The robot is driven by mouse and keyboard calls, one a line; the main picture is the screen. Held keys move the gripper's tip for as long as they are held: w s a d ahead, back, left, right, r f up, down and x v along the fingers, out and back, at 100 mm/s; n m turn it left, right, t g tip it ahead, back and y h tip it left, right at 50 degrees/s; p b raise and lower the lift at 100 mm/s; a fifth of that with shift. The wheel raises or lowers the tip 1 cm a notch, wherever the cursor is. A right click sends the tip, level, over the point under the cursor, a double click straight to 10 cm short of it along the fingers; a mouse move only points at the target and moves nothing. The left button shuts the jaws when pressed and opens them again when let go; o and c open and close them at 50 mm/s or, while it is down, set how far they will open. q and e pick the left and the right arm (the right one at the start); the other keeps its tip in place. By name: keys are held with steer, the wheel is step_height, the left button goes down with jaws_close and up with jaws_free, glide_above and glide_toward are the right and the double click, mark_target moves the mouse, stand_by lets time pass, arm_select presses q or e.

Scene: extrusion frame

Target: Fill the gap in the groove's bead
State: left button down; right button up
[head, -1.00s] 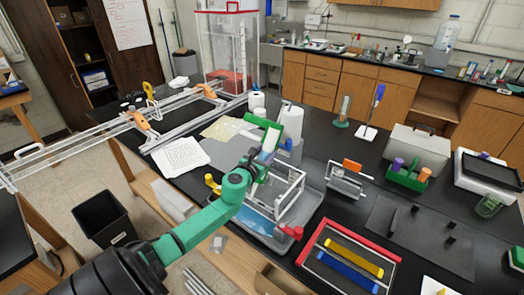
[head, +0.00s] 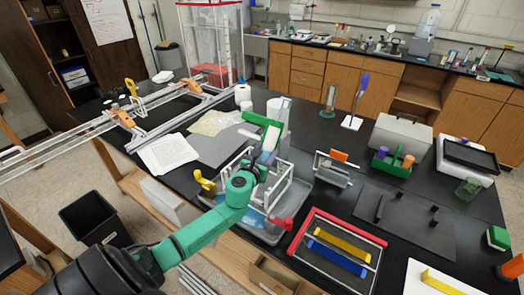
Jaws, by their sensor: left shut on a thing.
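A white open frame (head: 284,192) stands in a grey tray (head: 262,237) on the black bench. A yellow fitting (head: 203,181) and a red fitting (head: 282,224) are at the tray's sides. My left gripper (head: 268,148) is over the back of the frame, with my green arm crossing the tray's left part. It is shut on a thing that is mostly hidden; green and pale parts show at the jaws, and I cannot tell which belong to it. The groove, its bead and any gap are too small or hidden to make out. My right gripper is not in view.
Right of the tray are a red-edged tray (head: 299,236) with yellow and blue bars, a small metal stand (head: 331,174) and a dark plate (head: 420,232). White rolls (head: 277,111) stand behind my gripper. Papers (head: 166,154) lie left. A rail assembly (head: 75,135) spans the far left.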

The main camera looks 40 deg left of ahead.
arm_select(q)
steer(key=shift+d+r, duration=0.1)
steer(key=shift+d, duration=1.5)
steer(key=shift+r, duration=4.5)
